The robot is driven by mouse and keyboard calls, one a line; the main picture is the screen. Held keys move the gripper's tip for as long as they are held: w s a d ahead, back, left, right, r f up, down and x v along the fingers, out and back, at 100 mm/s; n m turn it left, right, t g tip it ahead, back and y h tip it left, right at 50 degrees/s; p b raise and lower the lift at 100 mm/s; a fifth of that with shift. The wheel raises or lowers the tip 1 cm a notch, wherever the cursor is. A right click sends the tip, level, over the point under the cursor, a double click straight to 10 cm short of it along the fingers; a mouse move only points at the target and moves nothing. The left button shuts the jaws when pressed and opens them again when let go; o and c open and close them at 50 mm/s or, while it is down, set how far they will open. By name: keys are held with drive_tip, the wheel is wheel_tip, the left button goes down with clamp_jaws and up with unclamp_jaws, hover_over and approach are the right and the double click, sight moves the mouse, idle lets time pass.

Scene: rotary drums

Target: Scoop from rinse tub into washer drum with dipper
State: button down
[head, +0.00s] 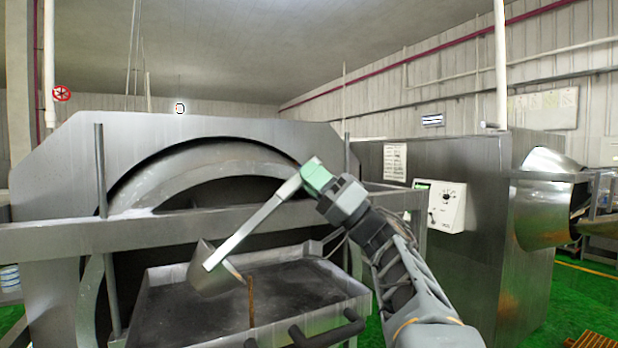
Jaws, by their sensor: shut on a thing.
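My gripper (317,177) is shut on the upper end of the dipper's handle, right of centre in the head view. The dipper (262,222) is grey metal; its long flat handle slopes down to the left to a cup (206,276). The cup hangs tilted over the left part of a shallow, dark-bottomed metal tub (147,313), which looks like the rinse tub. I cannot tell whether the cup touches the tub or holds anything. The large round washer drum (205,166) stands behind, its opening dark and its inside hidden.
A horizontal metal rail (60,237) crosses in front of the drum, behind the dipper. A thin brown upright piece (251,303) shows at the tub, and dark bars (312,340) at its front edge. A control box (439,205) is on the cabinet to the right. Green floor lies far right.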

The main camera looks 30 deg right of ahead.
drive_tip(key=shift+w+d+f+m+t+h+b, duration=0.1)
drive_tip(key=shift+d+f+m+t+h+b, duration=0.4)
drive_tip(key=shift+d+f+m+t, duration=0.35)
drive_tip(key=shift+w+d+f+m+t+h+b, duration=0.1)
drive_tip(key=shift+d+f+m+t+h+b, duration=0.35)
drive_tip(key=shift+d+m+t, duration=0.4)
drive_tip(key=shift+w+d+f+m+t+h+b, duration=0.1)
drive_tip(key=shift+d+f+m+t+h+b, duration=0.45)
drive_tip(key=shift+m, duration=0.55)
idle(0.5)
